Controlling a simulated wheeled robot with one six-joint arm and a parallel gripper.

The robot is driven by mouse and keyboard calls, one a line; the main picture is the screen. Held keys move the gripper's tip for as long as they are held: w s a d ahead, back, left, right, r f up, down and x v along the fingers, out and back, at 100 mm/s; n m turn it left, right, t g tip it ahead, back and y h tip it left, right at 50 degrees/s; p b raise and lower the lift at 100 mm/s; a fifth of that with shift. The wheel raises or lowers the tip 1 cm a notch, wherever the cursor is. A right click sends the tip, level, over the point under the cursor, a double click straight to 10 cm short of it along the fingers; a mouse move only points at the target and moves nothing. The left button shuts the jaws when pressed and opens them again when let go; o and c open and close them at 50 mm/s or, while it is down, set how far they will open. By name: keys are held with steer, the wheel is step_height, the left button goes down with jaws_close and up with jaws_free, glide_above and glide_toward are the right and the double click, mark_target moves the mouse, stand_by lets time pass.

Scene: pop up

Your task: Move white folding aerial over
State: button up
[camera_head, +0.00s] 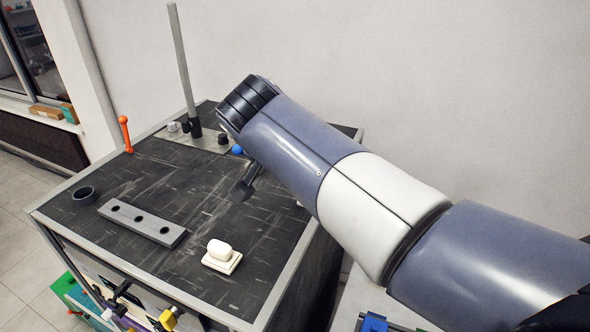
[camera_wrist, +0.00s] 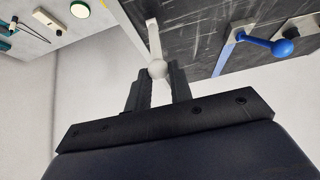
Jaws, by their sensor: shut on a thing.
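The white folding aerial (camera_wrist: 154,42) shows in the wrist view as a pale bar with a round ball at its near end, beside the dark worktop's edge. My gripper (camera_wrist: 157,77) is shut on the ball end, with one black finger on each side. The aerial's far end meets a small pale mount at the worktop edge. In the head view my arm hides the gripper and most or all of the aerial. A small pale bit at the worktop's right edge may belong to it, but I cannot tell.
A blue ball-ended lever (camera_wrist: 284,47) is right of the aerial. On the scratched black worktop (camera_head: 190,190) stand a tall grey post (camera_head: 183,70), an orange lever (camera_head: 125,134), a grey three-hole block (camera_head: 141,222), a dark ring (camera_head: 84,196) and a white block (camera_head: 221,256). A pale wall is behind.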

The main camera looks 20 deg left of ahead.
steer(key=shift+w+d+r+p, duration=0.1)
steer(key=shift+w+p, duration=0.05)
steer(key=shift+w, duration=0.35)
steer(key=shift+w+r+p, duration=0.1)
steer(key=shift+w+p, duration=0.05)
steer(key=shift+w, duration=0.45)
steer(key=shift+w+f, duration=0.1)
steer(key=shift+w, duration=0.65)
steer(key=o, duration=0.8)
steer(key=shift+o, duration=0.2)
steer(key=b+v, duration=0.1)
steer(key=v, duration=0.9)
steer(key=shift+s+r, duration=0.25)
steer(key=shift+r, duration=0.05)
steer(key=shift+w+f, duration=0.1)
